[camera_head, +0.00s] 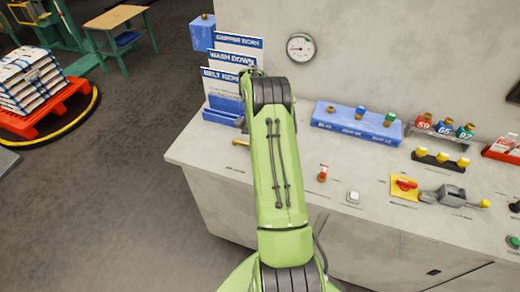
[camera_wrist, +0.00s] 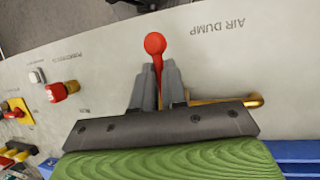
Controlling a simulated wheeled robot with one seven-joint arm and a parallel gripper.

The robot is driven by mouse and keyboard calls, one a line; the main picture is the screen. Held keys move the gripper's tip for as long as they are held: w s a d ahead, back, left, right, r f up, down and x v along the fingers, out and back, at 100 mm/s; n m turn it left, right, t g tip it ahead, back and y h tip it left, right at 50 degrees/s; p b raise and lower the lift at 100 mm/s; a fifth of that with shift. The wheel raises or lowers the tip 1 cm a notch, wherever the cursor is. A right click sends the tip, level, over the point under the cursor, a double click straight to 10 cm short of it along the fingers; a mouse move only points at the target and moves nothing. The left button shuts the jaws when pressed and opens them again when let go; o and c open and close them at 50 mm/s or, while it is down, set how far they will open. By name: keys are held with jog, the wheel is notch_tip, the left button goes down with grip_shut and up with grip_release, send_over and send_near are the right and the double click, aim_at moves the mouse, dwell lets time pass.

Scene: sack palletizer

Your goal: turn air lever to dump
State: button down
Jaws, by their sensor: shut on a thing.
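The air lever (camera_wrist: 155,45) is red with a ball knob and shows in the wrist view, beside the printed words AIR DUMP on the grey panel. My gripper (camera_wrist: 158,82) is shut on the lever's shaft, one grey finger on each side, and the knob sticks out past the fingertips. A brass pipe (camera_wrist: 252,100) shows to the right of the fingers. The lever's base is hidden behind the gripper. In the head view my green arm covers the gripper and the lever; only a brass end (camera_head: 241,142) shows left of the arm.
A red-topped knob (camera_head: 323,173), a white button (camera_head: 353,197) and a yellow-plated red switch (camera_head: 404,187) stand on the console to the right. A blue block with several fittings (camera_head: 357,122) lies behind them. A rack of cards (camera_head: 222,88) stands at the console's left.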

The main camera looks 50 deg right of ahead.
dwell(0.3)
jog(key=c, duration=1.2)
grip_release()
jog(key=shift+o, duration=0.2)
jog(key=p+v, duration=1.1)
jog(key=v, duration=0.5)
jog(key=shift+f, duration=0.1)
